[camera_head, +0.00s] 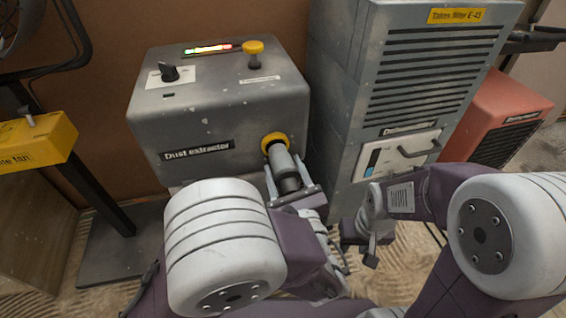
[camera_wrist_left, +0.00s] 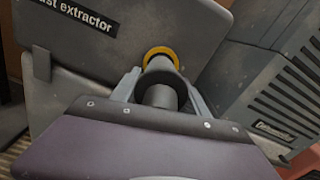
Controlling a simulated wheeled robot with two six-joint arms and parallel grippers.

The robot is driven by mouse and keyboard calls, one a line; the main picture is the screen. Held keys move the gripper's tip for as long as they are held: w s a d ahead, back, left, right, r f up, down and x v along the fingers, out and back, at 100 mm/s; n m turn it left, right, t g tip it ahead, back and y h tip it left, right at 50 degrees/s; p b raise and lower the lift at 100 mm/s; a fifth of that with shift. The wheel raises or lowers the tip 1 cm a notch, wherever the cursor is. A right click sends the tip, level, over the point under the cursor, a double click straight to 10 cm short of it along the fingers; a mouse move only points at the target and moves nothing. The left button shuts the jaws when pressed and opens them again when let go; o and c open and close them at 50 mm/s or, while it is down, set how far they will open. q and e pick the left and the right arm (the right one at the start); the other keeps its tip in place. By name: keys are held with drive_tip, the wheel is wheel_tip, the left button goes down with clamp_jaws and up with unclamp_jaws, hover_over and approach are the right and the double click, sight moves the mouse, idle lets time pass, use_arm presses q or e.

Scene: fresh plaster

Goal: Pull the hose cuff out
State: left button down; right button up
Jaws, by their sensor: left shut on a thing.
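The grey hose cuff (camera_head: 281,160) is at the yellow-ringed port (camera_head: 273,138) on the front of the grey dust extractor (camera_head: 200,110). My left gripper (camera_head: 291,180) is shut on the cuff, one finger on each side. How deep the cuff sits in the port is hidden. My right gripper (camera_head: 368,246) hangs low, right of the cuff and away from it; its jaw opening is unclear.
A yellow knob (camera_head: 253,47), a black dial (camera_head: 169,72) and a lit bar (camera_head: 208,48) are on the extractor's top. A tall grey vented unit (camera_head: 345,90) stands close on the right, with a red unit (camera_head: 505,115) beyond. A yellow box (camera_head: 38,142) is at left.

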sight(289, 181)
use_arm(q)
drive_tip(key=c, duration=0.7)
unclamp_jaws()
drive_tip(key=shift+c, duration=0.2)
drive_tip(key=shift+s+d, duration=0.1)
drive_tip(key=shift+s, duration=0.05)
drive_tip(key=shift+s+d+r+p, duration=0.1)
drive_tip(key=shift+s+p, duration=0.25)
drive_tip(key=shift+p, duration=0.05)
drive_tip(key=p+v, duration=0.3)
drive_tip(key=v, duration=0.4)
drive_tip(key=shift+p, duration=0.35)
drive_tip(key=shift+s+d, duration=0.1)
drive_tip(key=shift+s, duration=0.45)
drive_tip(key=shift+f, duration=0.2)
